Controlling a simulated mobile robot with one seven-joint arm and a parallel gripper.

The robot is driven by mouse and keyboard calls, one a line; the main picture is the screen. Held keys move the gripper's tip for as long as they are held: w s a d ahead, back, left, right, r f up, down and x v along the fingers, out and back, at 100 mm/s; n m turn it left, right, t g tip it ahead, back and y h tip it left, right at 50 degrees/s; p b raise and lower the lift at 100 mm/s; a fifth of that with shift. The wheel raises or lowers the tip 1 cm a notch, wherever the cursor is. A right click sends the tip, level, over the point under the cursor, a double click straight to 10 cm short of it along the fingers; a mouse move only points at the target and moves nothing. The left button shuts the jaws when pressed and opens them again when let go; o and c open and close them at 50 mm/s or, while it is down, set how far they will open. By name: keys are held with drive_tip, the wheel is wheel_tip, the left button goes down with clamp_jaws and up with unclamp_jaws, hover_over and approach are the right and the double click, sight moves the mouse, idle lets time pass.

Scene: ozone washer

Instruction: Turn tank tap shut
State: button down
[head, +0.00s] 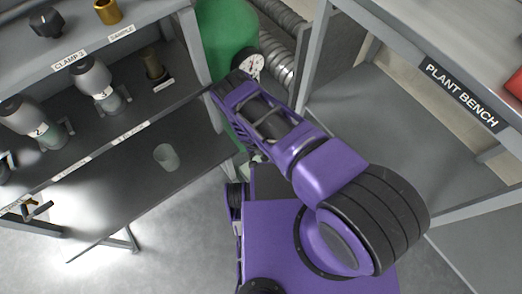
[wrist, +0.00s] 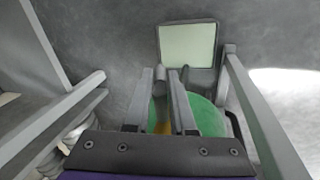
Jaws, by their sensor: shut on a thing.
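The green tank (head: 225,38) stands upright between the two benches in the head view, with a white round dial (head: 250,66) beside it. In the wrist view the green top of the tank (wrist: 207,118) lies beneath my gripper (wrist: 172,78). A small yellow part, seemingly the tank tap (wrist: 163,128), shows between my fingers. My fingers are close together and shut on it. My arm hides the gripper and the tap in the head view. The tap's handle angle cannot be made out.
A shelf unit (head: 150,120) with bottles, a glass beaker (head: 166,157) and a brass fitting (head: 153,64) stands left. The plant bench (head: 395,130) stands right. Silver ducting (head: 280,68) runs behind the tank. A pale framed panel (wrist: 188,46) lies past my fingertips.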

drive_tip(key=shift+s, duration=0.1)
drive_tip(key=c, duration=0.8)
unclamp_jaws()
drive_tip(key=shift+o, duration=0.2)
drive_tip(key=p+v, duration=0.4)
drive_tip(key=v, duration=1.3)
drive_tip(key=shift+r, duration=0.15)
drive_tip(key=shift+a, duration=0.1)
